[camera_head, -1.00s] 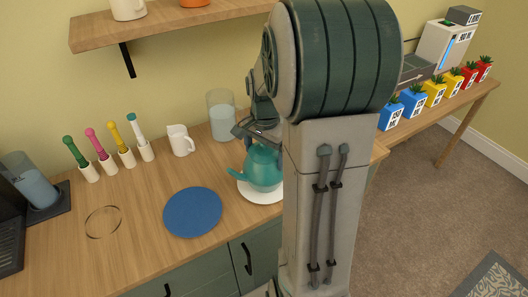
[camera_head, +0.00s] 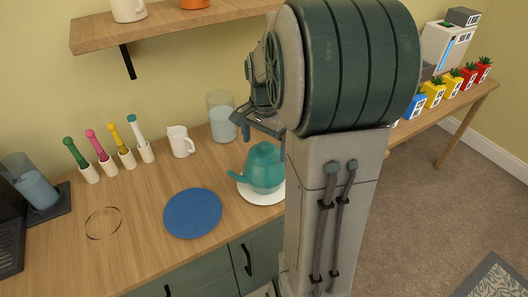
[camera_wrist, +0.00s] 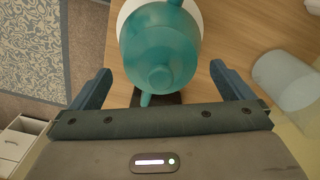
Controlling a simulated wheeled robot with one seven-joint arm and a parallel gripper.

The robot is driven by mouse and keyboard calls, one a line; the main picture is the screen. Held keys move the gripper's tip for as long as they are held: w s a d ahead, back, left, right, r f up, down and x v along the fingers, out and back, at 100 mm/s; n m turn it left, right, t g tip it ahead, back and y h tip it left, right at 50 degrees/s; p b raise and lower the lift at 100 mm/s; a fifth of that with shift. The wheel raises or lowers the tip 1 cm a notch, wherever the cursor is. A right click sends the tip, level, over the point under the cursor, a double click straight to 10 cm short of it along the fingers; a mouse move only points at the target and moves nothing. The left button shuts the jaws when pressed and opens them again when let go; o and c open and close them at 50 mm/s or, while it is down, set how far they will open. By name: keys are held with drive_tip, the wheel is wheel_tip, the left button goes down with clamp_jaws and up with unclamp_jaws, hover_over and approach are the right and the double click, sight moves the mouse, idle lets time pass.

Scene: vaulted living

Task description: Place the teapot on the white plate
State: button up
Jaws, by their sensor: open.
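The teal teapot (camera_head: 262,166) stands upright on the white plate (camera_head: 264,198) on the wooden counter, its spout pointing left. My arm hides the plate's right side. My gripper (camera_head: 264,126) is above the teapot, open and apart from it. In the wrist view the teapot (camera_wrist: 160,45) shows from above, with the white plate (camera_wrist: 124,14) partly visible beneath it. The open fingers of my gripper (camera_wrist: 160,72) are spread to either side of the teapot's near part, with nothing between them held.
A blue round mat (camera_head: 193,213) and a thin ring (camera_head: 103,223) lie to the left. A white jug (camera_head: 180,141), a glass container (camera_head: 221,117) and several coloured-handled utensils (camera_head: 108,154) stand behind. A shelf (camera_head: 170,22) hangs above.

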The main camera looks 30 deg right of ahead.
wheel_tip(320, 180, up, 7)
drive_tip(key=shift+r, duration=0.15)
drive_tip(key=shift+s+a+r, duration=0.1)
drive_tip(key=shift+a+r, duration=0.1)
drive_tip(key=s+a+f+n+t, duration=0.2)
drive_tip(key=s+a+f+n, duration=0.2)
drive_tip(key=s+a+n, duration=0.8)
drive_tip(key=shift+s+f+n+t, duration=0.15)
drive_tip(key=shift+s+n+t, duration=0.25)
drive_tip(key=shift+s+n, duration=0.15)
